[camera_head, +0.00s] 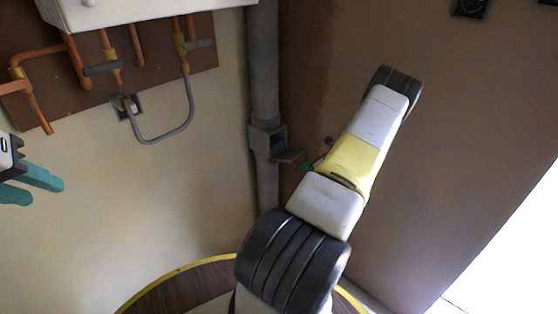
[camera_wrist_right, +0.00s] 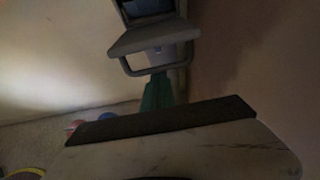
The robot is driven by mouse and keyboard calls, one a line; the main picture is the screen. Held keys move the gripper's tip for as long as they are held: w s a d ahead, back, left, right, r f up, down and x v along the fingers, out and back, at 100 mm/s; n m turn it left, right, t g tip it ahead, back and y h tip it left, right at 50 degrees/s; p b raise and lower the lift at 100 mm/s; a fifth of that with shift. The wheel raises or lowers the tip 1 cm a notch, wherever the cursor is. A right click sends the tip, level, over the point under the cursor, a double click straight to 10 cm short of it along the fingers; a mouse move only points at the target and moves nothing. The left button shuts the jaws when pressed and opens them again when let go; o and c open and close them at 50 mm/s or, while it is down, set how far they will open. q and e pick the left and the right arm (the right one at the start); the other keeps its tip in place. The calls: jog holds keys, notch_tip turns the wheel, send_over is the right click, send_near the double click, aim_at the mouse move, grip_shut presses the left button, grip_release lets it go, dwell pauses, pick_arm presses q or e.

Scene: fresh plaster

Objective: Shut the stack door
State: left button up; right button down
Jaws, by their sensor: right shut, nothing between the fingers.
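The stack door (camera_head: 290,156) is a small grey flap low on the grey vertical stack pipe (camera_head: 263,65). It stands open, sticking out to the right from the square opening (camera_head: 269,139). In the right wrist view the door (camera_wrist_right: 155,38) juts out below the dark opening (camera_wrist_right: 148,8), with a loop handle (camera_wrist_right: 155,66) under it. My right gripper (camera_wrist_right: 158,78) is shut and empty, its green fingers just below the handle; I cannot tell whether they touch. In the head view it is mostly hidden behind my right forearm. My left gripper (camera_head: 47,192) is open and empty at the left edge.
Copper pipes (camera_head: 70,60) on a brown board and a white wall unit (camera_head: 140,8) are at the upper left. A grey hose (camera_head: 165,138) loops below them. A brown wall (camera_head: 480,110) is close on the right.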

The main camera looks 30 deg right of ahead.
jog(key=w+r+g, duration=0.1)
jog(key=r, duration=0.1)
jog(key=r+g+h, duration=0.1)
jog(key=r+g, duration=0.1)
jog(key=w+a+r+g, duration=0.1)
jog(key=r+g, duration=0.1)
jog(key=shift+w+r+h, duration=0.25)
jog(key=shift+w+h, duration=0.05)
jog(key=shift+w+r+g, duration=0.4)
jog(key=shift+r+g, duration=0.2)
jog(key=shift+r, duration=0.05)
jog(key=w+r, duration=0.1)
jog(key=w+a+r, duration=0.1)
jog(key=shift+w+r, duration=0.25)
jog(key=shift+w, duration=0.1)
jog(key=shift+w+a+r, duration=0.25)
jog(key=shift+w+r, duration=0.35)
jog(key=shift+w, duration=0.3)
jog(key=shift+w+a+r, duration=0.2)
jog(key=shift+w+r, duration=0.35)
jog(key=shift+w, duration=0.35)
send_over(299, 154)
jog(key=w, duration=0.2)
jog(key=shift+s+f, duration=0.25)
jog(key=shift+f, duration=0.25)
notch_tip(299, 154, up, 9)
jog(key=w, duration=0.1)
jog(key=shift+a+r, duration=0.15)
jog(key=shift+a, duration=0.1)
